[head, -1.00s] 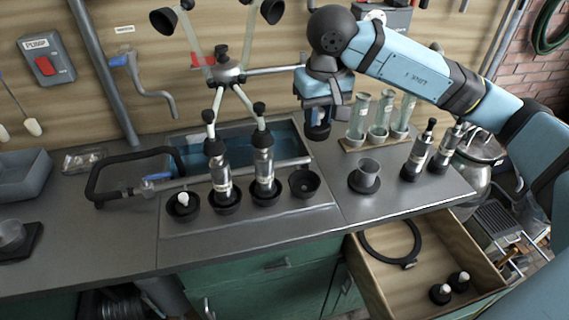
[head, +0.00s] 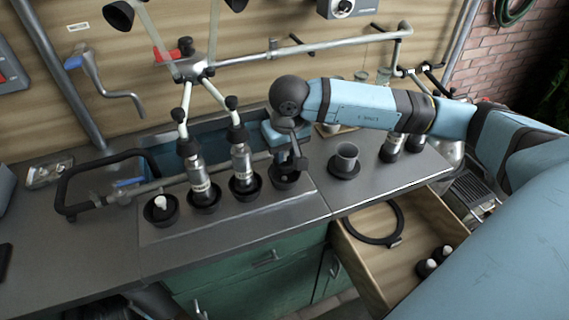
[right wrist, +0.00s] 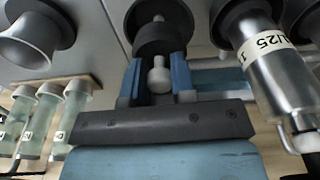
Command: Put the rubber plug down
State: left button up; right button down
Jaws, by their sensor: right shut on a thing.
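The rubber plug has a white knob (right wrist: 160,76) and a dark body (right wrist: 163,40) in the right wrist view. My right gripper (head: 288,157) is shut on it, with the blue fingers on either side of the knob. The gripper points down over the rightmost black cup (head: 285,180) in the bench row. In the right wrist view the plug's dark body overlaps that cup (right wrist: 153,10); I cannot tell whether it touches. In the head view the gripper hides the plug. My left gripper is not in view.
Two metal teat cups (head: 197,180) (head: 241,165) stand in neighbouring black cups. A white-topped plug (head: 160,203) sits in the leftmost cup. A grey cup (head: 345,158) stands to the right. The open drawer (head: 375,262) below holds a black ring and two white-topped plugs.

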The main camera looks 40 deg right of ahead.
aim_at(285, 160)
notch_tip(285, 160, down, 4)
jog(key=shift+f, duration=0.25)
jog(key=shift+f+b, duration=0.25)
jog(key=shift+b, duration=0.05)
jog(key=c, duration=1)
grip_release()
jog(key=shift+r, duration=0.1)
jog(key=shift+o, duration=0.2)
jog(key=shift+r+p, duration=0.25)
jog(key=shift+p, duration=0.1)
jog(key=shift+r, duration=0.35)
notch_tip(285, 160, up, 11)
jog(key=s, duration=0.1)
jog(key=shift+s, duration=0.2)
